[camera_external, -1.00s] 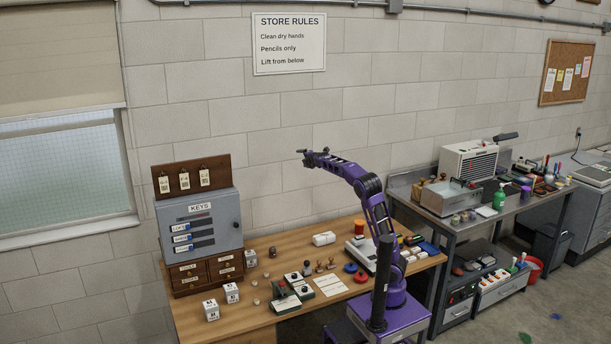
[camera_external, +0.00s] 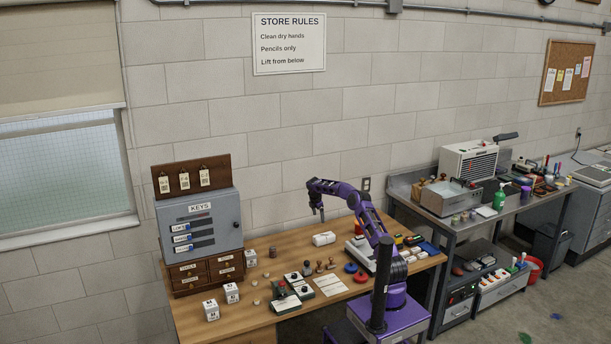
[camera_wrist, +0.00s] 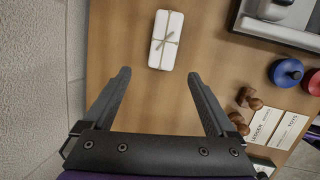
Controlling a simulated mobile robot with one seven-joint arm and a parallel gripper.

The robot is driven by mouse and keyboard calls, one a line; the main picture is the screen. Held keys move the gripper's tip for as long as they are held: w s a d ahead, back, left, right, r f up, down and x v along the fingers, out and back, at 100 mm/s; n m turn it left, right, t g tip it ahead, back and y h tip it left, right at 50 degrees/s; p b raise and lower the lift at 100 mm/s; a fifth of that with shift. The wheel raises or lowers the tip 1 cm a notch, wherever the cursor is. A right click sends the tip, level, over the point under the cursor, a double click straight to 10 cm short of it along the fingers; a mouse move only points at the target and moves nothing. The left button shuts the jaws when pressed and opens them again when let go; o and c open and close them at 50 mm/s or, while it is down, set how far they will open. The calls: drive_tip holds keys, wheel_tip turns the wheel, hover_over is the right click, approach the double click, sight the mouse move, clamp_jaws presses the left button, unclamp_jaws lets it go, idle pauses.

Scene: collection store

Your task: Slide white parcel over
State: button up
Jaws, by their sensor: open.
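The white parcel (camera_external: 324,239) lies on the wooden table near the wall, below my gripper in the external view. In the wrist view the white parcel (camera_wrist: 165,40) is tied with string in a cross and lies ahead of the fingertips, roughly midway between them. My gripper (camera_external: 319,213) points down above the table, close to the parcel. In the wrist view my gripper (camera_wrist: 158,75) has its two fingers spread wide with nothing between them but bare table. The parcel appears apart from both fingers.
A grey machine (camera_wrist: 278,18) stands right of the parcel. Red (camera_wrist: 286,72) and blue (camera_wrist: 314,82) round things, wooden stamps (camera_wrist: 248,98) and a label card (camera_wrist: 276,128) lie to the right. The wall (camera_wrist: 35,70) is on the left. Table around the parcel is clear.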

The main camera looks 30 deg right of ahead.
sight(324, 235)
drive_tip(key=shift+s+d+f, duration=0.25)
drive_tip(key=shift+d+f, duration=0.1)
drive_tip(key=shift+d, duration=0.35)
drive_tip(key=x, duration=1.1)
drive_tip(key=b+x, duration=0.1)
drive_tip(key=x, duration=0.5)
drive_tip(key=shift+s+f, duration=0.25)
drive_tip(key=shift+f, duration=0.05)
clamp_jaws()
